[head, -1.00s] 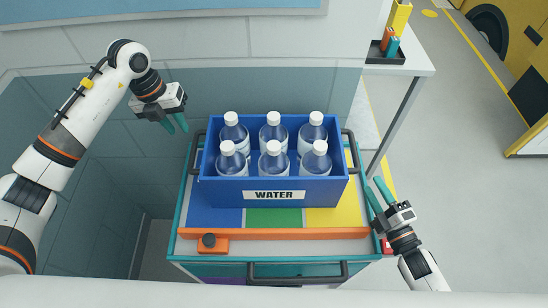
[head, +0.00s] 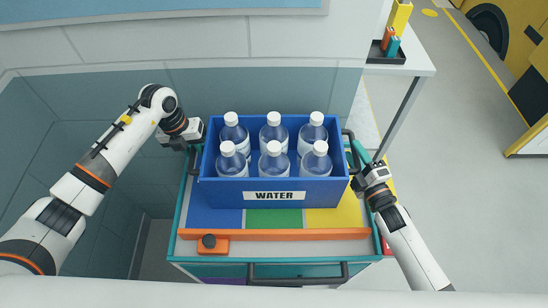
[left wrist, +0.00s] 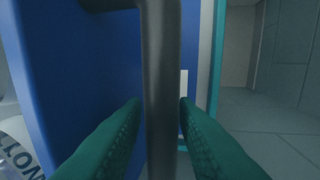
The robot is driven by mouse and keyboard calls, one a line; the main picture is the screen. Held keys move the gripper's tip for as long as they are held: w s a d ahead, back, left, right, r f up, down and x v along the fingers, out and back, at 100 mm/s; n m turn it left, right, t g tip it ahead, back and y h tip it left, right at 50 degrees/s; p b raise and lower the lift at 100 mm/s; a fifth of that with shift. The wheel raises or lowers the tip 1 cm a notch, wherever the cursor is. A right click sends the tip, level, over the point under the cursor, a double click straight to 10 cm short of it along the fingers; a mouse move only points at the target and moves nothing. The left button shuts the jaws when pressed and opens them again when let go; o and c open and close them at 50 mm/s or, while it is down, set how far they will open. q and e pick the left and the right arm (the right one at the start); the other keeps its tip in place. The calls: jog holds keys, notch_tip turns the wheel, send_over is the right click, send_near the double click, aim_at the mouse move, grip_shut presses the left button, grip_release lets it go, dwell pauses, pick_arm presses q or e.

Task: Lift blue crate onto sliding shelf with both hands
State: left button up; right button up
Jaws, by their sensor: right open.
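The blue crate (head: 228,190), labelled WATER, stands level on a teal-framed cart (head: 180,215) with coloured stripes on top. It holds several capped bottles and has a dark handle at each end. My left gripper (head: 193,150) is at the left handle; in the left wrist view, its green fingers (left wrist: 160,110) lie on either side of the upright handle bar (left wrist: 160,60). Whether they press on it is unclear. My right gripper (head: 357,153) is open at the right handle (head: 351,160), its fingertips partly hidden there. I cannot tell which surface is the sliding shelf.
An orange bar (head: 290,234) with an orange knob block (head: 208,245) crosses the cart's front. A dark pull handle (head: 300,280) is below. A white table (head: 405,63) with a small tray stands at back right.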

pick_arm(q)
jog(key=shift+c, duration=0.4)
pick_arm(e)
jog(key=shift+c, duration=0.3)
pick_arm(q)
grip_shut()
pick_arm(e)
jog(key=c, duration=0.6)
grip_shut()
